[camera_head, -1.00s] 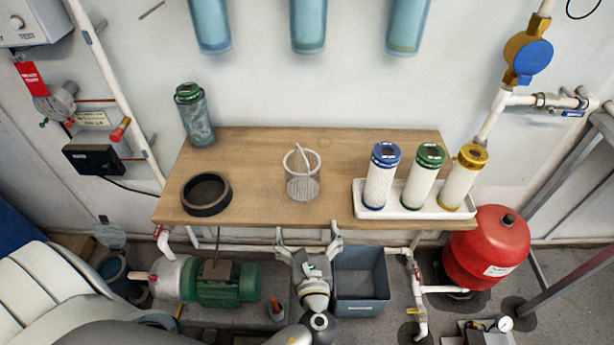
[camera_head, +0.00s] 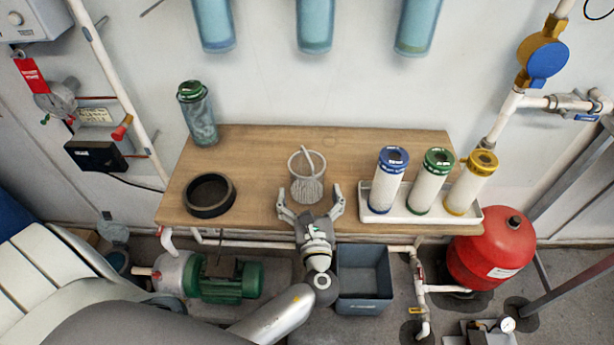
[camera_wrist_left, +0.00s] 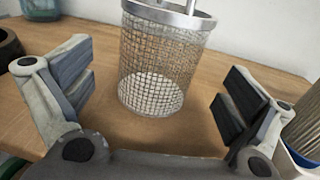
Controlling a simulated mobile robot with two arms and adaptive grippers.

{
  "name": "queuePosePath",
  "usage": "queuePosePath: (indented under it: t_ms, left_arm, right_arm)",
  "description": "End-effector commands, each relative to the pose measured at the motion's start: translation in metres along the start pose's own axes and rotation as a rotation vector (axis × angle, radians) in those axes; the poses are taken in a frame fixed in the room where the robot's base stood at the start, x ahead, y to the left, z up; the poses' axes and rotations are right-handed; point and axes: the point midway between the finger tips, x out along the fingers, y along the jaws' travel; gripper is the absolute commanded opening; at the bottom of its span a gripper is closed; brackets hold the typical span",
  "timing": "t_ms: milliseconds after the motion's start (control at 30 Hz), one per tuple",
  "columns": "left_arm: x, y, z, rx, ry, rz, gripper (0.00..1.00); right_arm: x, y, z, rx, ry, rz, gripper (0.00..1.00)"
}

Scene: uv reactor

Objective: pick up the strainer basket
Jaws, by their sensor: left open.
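The strainer basket (camera_head: 307,186) is a small wire-mesh cup with a metal rim and an upright handle. It stands upright on the wooden shelf (camera_head: 260,145), near the middle. My left gripper (camera_head: 311,200) is open at the shelf's front edge, just in front of the basket. In the left wrist view, the basket (camera_wrist_left: 160,60) stands beyond and between the two spread fingers of the gripper (camera_wrist_left: 155,100), and neither finger touches it. The top of its handle is cut off there. My right gripper is not in view.
A black ring (camera_head: 209,195) lies left of the basket. A green-capped canister (camera_head: 197,115) stands at the back left. Blue, green and yellow-capped cartridges (camera_head: 429,182) stand in a white tray (camera_head: 400,216) close on the right. A grey bin (camera_head: 363,278) is below the shelf.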

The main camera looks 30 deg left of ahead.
Motion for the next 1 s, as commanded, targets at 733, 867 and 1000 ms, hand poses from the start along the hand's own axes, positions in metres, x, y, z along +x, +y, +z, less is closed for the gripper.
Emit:
queuePosePath:
  t_ms: [733, 867, 1000]
  left_arm:
    - [0.054, 0.001, 0.004, 0.0, 0.001, 0.0, 0.95]
    - [0.054, 0.001, 0.004, 0.0, 0.001, 0.0, 0.78]
    - [0.054, 0.001, 0.004, 0.0, 0.001, 0.0, 0.6]
  right_arm:
    - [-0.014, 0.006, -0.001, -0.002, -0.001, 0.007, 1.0]
    - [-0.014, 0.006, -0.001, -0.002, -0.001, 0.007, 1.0]
    - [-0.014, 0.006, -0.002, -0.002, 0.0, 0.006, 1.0]
